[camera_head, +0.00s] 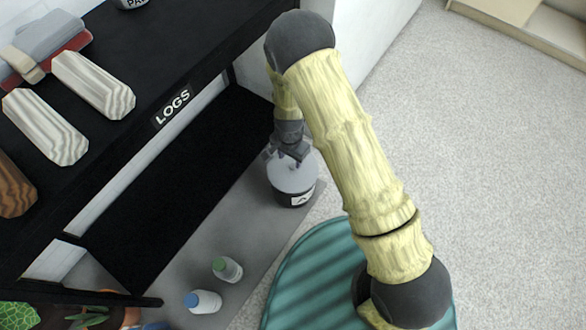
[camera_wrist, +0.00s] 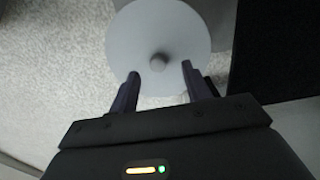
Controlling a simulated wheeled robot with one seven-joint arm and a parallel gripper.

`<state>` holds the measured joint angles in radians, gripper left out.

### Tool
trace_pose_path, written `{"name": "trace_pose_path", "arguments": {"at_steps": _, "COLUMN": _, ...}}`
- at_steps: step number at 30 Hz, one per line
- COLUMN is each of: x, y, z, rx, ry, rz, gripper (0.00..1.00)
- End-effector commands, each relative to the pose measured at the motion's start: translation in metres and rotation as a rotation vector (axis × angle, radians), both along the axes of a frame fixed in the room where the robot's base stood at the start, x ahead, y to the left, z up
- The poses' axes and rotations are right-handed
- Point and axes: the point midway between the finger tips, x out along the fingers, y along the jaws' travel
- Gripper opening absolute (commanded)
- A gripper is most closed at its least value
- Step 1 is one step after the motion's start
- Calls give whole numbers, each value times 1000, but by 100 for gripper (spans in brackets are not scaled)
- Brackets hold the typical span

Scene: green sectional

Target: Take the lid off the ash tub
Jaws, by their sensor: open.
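The ash tub (camera_head: 293,196) is a dark round tub with a white label, standing on the grey mat beside the black shelf in the head view. Its pale grey lid (camera_head: 291,178) sits on top. In the wrist view the lid (camera_wrist: 170,28) shows as a light disc with a small round knob (camera_wrist: 158,62) near its middle. My gripper (camera_head: 293,157) is over the tub, pointing down at the lid. In the wrist view my gripper (camera_wrist: 160,70) is open, one finger on each side of the knob's near side, with the knob just beyond the fingertips and not gripped.
A black shelf marked LOGS (camera_head: 172,108) stands left of the tub, with pale logs (camera_head: 93,84) on top. A green-capped bottle (camera_head: 227,269) and a blue-capped bottle (camera_head: 203,301) stand on the grey mat (camera_head: 222,226). Open carpet (camera_head: 480,160) lies to the right.

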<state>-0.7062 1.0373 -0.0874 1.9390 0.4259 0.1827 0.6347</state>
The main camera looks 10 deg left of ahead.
Motion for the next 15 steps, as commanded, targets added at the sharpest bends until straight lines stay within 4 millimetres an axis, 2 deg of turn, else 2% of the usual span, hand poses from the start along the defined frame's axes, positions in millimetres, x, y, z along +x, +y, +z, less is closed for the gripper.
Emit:
{"name": "trace_pose_path", "arguments": {"at_steps": 12, "x": 5, "y": -8, "z": -46, "rx": -1, "ry": 1, "rz": 1, "gripper": 48}}
{"name": "trace_pose_path", "arguments": {"at_steps": 15, "x": 5, "y": -8, "z": -52, "rx": 0, "ry": 1, "rz": 1, "gripper": 48}}
